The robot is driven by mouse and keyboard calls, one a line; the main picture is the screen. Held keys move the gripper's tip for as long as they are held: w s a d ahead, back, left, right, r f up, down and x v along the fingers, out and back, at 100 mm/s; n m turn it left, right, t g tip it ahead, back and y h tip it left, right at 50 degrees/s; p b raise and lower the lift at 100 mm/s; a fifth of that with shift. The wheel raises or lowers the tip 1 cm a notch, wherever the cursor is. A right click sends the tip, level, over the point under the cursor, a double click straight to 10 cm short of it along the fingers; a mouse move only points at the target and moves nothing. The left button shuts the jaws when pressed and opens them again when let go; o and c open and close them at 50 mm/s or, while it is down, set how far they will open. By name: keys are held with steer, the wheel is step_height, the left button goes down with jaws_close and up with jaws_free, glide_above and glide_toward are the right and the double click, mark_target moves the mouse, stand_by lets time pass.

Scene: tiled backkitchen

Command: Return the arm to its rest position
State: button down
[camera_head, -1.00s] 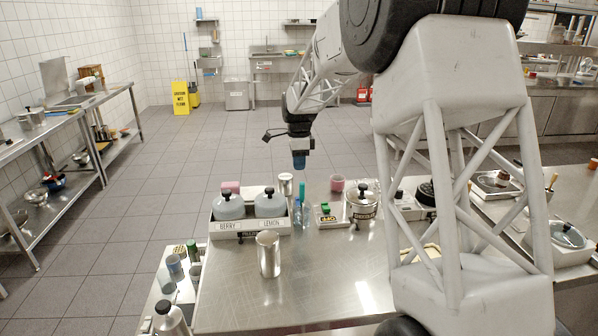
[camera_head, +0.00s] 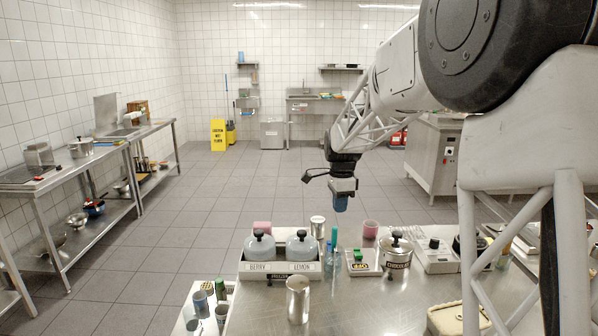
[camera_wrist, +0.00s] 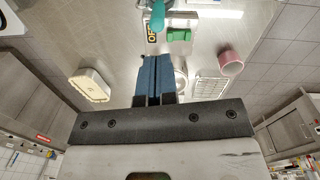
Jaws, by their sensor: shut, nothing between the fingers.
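My gripper (camera_head: 341,203) hangs above the far part of the steel counter, with its blue fingers pointing down. In the wrist view its two blue fingers (camera_wrist: 158,78) are pressed together with nothing between them. The arm reaches forward from the right side of the head view.
Two lidded pots labelled BERRY (camera_head: 260,249) and LEMON (camera_head: 301,247) stand in a holder. A metal cup (camera_head: 298,300), a lidded pot (camera_head: 397,256), a pink cup (camera_head: 370,229) and a cream container (camera_head: 446,318) share the counter. Free steel lies in front.

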steer(key=s+d+r+n, duration=0.2)
steer(key=s+r+n, duration=0.25)
steer(key=s, duration=0.95)
steer(key=s+d+f+n+t, duration=0.1)
steer(key=s+n, duration=0.4)
steer(key=s, duration=1.2)
steer(key=s+d+f+n+t, duration=0.2)
steer(key=s+n, duration=0.4)
steer(key=s, duration=1.1)
steer(key=shift+s+d+f, duration=0.3)
steer(key=shift+s+d, duration=0.05)
steer(key=shift+d, duration=0.15)
steer(key=shift+w, duration=0.1)
